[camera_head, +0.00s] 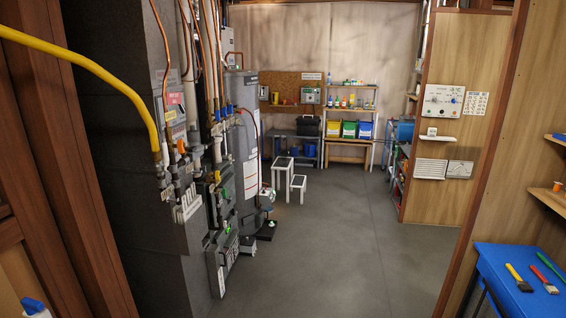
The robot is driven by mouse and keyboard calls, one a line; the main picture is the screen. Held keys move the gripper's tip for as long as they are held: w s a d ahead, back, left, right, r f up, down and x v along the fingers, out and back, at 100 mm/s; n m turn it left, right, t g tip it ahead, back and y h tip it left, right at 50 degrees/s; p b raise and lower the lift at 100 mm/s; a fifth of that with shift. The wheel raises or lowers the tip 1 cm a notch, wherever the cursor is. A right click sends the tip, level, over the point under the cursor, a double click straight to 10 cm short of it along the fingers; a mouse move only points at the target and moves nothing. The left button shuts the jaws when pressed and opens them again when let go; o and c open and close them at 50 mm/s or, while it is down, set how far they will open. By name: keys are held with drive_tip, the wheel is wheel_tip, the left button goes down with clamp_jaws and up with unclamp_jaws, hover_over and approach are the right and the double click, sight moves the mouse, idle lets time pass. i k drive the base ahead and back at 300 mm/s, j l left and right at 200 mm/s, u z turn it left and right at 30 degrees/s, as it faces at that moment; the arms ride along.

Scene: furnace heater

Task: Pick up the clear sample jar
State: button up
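I cannot make out a clear sample jar in the head camera view. Several small bottles (351,101) stand on a far rack, too small to tell whether a jar is among them. A small whitish item (432,131) sits on a little wall shelf on the wooden panel at right; its kind is unclear. My gripper is not in view.
Open grey floor (350,240) runs down the middle. A tall grey water heater (243,150) and pipes line the left, with a yellow pipe (85,65) near me. White step stools (283,178) stand farther back. A blue table (520,262) with brushes is at right, past a wooden post (487,150).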

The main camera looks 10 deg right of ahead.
sight(282, 157)
drive_tip(key=i+l+z, duration=0.3)
drive_tip(key=i, duration=0.5)
drive_tip(key=i+z, duration=0.25)
drive_tip(key=i, duration=4.75)
drive_tip(key=i+l+u, duration=0.15)
drive_tip(key=i, duration=0.35)
drive_tip(key=i+u, duration=0.1)
drive_tip(key=i, duration=0.45)
drive_tip(key=i+l+u, duration=0.15)
drive_tip(key=i, duration=0.35)
drive_tip(key=i+l+u, duration=0.15)
drive_tip(key=i+l, duration=0.2)
drive_tip(key=i, duration=0.15)
drive_tip(key=i+l+u, duration=0.35)
drive_tip(key=i+u, duration=0.15)
drive_tip(key=i, duration=0.05)
